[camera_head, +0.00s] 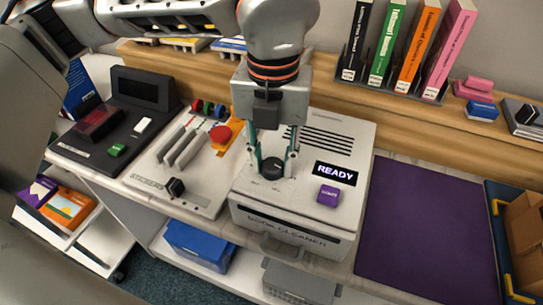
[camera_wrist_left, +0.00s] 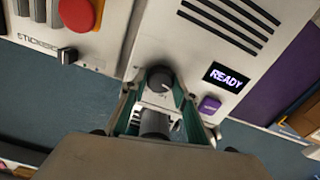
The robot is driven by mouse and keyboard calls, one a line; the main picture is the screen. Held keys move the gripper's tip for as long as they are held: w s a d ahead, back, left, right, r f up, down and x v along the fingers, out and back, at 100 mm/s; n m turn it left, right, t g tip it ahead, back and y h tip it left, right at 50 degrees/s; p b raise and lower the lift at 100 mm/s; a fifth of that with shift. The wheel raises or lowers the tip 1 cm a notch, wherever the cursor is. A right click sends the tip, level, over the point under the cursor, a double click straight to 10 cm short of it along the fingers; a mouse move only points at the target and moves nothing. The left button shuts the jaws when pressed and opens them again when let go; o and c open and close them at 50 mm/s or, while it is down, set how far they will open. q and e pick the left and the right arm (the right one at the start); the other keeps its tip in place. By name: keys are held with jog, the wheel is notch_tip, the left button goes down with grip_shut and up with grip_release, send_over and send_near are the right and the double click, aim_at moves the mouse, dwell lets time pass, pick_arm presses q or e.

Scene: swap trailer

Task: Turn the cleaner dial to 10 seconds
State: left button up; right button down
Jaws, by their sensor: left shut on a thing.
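The book cleaner (camera_head: 335,140) is a white box on the counter with a lit display (camera_head: 335,173) reading READY. A purple button (camera_head: 328,195) sits below the display. The black round cleaner dial (camera_head: 272,168) is on its top, and it also shows in the left wrist view (camera_wrist_left: 160,79). My left gripper (camera_head: 272,160) points down from above, its two fingers on either side of the dial and shut on it. The dial's small markings are too small to read. My right gripper cannot be made out in either view.
Left of the cleaner stands the sticker machine (camera_head: 200,185) with a red button (camera_head: 220,134). A dark scanner-like unit (camera_head: 105,145) is further left. A purple mat (camera_head: 425,225) lies to the right, beside a blue crate (camera_head: 497,225). Upright books (camera_head: 405,50) stand on the back shelf.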

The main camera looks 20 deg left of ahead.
pick_arm(q)
jog(key=shift+r+m+p, duration=0.15)
jog(key=shift+m+p, duration=0.2)
jog(key=shift+m, duration=0.55)
jog(key=shift+m+p, duration=0.3)
jog(key=shift+m, duration=0.7)
jog(key=m, duration=0.3)
jog(key=shift+p, duration=0.4)
jog(key=shift+m, duration=1.3)
jog(key=o, duration=1.1)
